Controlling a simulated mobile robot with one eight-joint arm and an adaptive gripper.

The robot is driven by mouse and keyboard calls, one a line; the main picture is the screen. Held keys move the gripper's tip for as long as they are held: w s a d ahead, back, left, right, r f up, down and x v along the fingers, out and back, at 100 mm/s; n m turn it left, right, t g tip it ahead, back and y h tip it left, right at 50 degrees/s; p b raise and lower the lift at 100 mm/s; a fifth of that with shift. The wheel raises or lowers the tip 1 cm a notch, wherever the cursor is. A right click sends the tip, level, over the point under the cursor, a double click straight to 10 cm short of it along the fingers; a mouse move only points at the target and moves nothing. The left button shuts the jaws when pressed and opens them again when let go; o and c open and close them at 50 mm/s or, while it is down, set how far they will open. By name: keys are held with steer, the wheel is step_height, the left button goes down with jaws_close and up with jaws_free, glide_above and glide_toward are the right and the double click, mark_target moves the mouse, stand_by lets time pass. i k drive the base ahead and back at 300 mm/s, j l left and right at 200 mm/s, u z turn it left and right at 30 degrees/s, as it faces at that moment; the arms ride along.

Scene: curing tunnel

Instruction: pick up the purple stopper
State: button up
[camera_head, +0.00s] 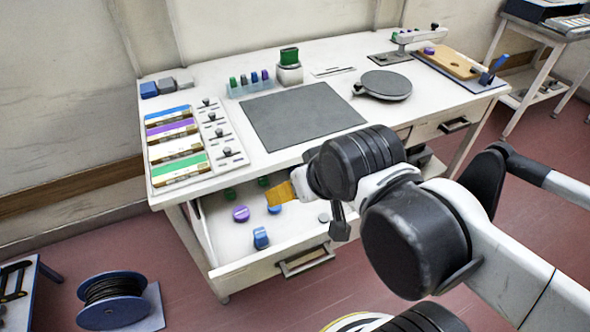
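A purple rounded piece (241,213), which looks like a stopper, lies in the open drawer (228,245) under the workbench's left part. A second purple piece (428,50) sits by the wooden board at the far right of the bench; I cannot tell whether it is a stopper too. My gripper (340,222) seems to be the dark part hanging below my wrist, over the drawer's right side. It is right of the purple piece and apart from it. My arm hides most of it, so its opening is unclear.
Blue pieces (261,238), green pieces and a small grey disc share the drawer. A yellow-orange piece (283,196) shows beside my wrist; whether it is attached is unclear. The bench top (230,95) bears a grey mat (302,116), coloured boxes and a dark round plate (385,85).

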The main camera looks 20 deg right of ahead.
mark_target(242, 213)
steer(key=j+z, duration=0.1)
steer(key=j, duration=0.3)
steer(key=k+j+z, duration=0.1)
steer(key=j, duration=0.3)
steer(key=k+j+z, duration=0.1)
steer(key=j, duration=0.25)
steer(key=k+j+z, duration=0.1)
steer(key=j, duration=0.3)
steer(key=k+j+z, duration=0.1)
steer(key=j, duration=0.25)
steer(key=k+j, duration=0.15)
steer(key=j, duration=0.25)
steer(key=k+j+z, duration=0.15)
steer(key=j, duration=0.2)
